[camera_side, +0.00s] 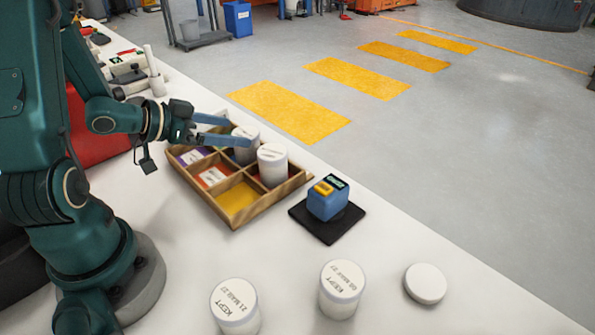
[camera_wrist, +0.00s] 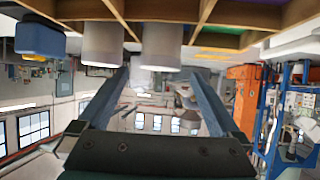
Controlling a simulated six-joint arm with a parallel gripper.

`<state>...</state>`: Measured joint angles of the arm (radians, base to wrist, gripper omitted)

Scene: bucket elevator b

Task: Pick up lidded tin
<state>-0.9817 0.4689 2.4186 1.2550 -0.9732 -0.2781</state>
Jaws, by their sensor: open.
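Several white lidded tins are in view. Two stand upright in the wooden divided tray (camera_side: 212,208): a rear tin (camera_side: 246,154) and a front tin (camera_side: 272,165). My gripper (camera_side: 238,130) is open and level at the rear tin, with one blue finger crossing in front of it. In the wrist view, which is upside down, one tin (camera_wrist: 160,46) lines up between the open fingers (camera_wrist: 160,76) and another tin (camera_wrist: 102,44) is to the left. I cannot tell whether the fingers touch a tin. Two tins with printed lids, left (camera_side: 235,305) and right (camera_side: 341,289), stand at the table's front.
A blue box-shaped device (camera_side: 328,203) sits on a black pad (camera_side: 300,222) right of the tray. A white round disc (camera_side: 425,283) lies at the front right. The white table (camera_side: 180,260) is clear between tray and front tins; its edge runs along the right.

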